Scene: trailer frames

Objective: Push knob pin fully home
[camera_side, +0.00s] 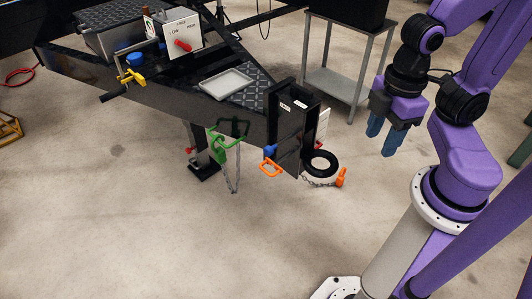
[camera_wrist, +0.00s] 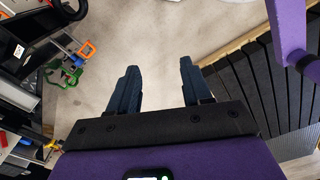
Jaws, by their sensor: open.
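My gripper (camera_side: 383,132) hangs to the right of the trailer nose, fingers pointing down, open and empty. Its two fingers (camera_wrist: 158,70) stand apart in the wrist view with bare floor between them. A black coupler post (camera_side: 290,125) stands at the nose, well left of my gripper. A blue knob (camera_side: 269,151) sits on its left side, above an orange loop handle (camera_side: 271,168); the orange loop also shows in the wrist view (camera_wrist: 88,50). An orange knob-ended piece (camera_side: 341,178) hangs on a chain right of the post. Which piece is the knob pin, and its depth, I cannot tell.
A green handle (camera_side: 219,146) hangs left of the post. A black ring (camera_side: 321,164) is at its right. A grey tray (camera_side: 227,83) lies on the frame, near a white box (camera_side: 182,30) with a red lever. A grey cart (camera_side: 347,75) stands behind. Floor below my gripper is clear.

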